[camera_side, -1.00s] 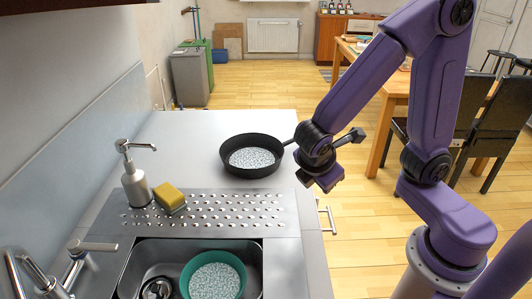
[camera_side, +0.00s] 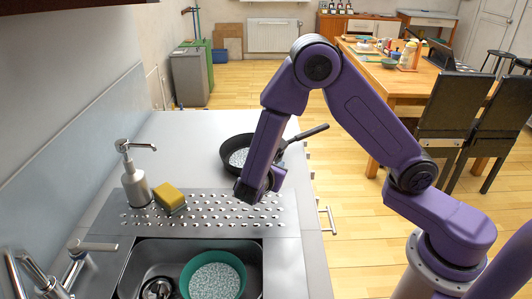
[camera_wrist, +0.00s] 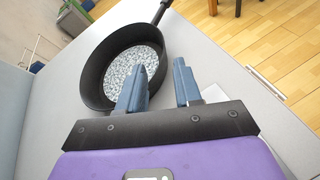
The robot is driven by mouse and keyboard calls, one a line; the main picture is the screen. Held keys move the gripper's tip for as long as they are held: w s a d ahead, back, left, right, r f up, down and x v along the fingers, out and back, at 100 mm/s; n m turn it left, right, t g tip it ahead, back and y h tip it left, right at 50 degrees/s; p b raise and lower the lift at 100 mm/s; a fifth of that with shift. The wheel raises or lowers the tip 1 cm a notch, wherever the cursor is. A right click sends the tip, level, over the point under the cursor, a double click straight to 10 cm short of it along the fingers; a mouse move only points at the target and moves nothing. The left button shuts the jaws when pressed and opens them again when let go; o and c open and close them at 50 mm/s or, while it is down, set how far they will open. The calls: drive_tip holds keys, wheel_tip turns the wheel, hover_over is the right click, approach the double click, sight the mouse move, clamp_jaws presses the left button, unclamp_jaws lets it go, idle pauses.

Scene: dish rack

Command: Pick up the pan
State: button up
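The black pan (camera_side: 228,148) stands on the grey counter beyond the perforated drainboard. Its inside bottom is speckled white, and its handle points right and away. My purple arm hides part of it. My gripper (camera_side: 256,192) is on the near side of the pan, over the far right part of the drainboard; its fingers are hard to make out there. In the wrist view my gripper (camera_wrist: 160,84) is open and empty, with a gap between two blue-grey fingers. The pan (camera_wrist: 93,75) lies beyond them, and its handle (camera_wrist: 161,11) reaches the top edge.
A sink (camera_side: 250,262) with a green bowl (camera_side: 238,262) is in front. The counter (camera_side: 175,150) left of the pan is clear.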

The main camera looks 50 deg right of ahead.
drive_tip(key=x, duration=1.1)
drive_tip(key=shift+d, duration=0.25)
clamp_jaws()
idle(1.1)
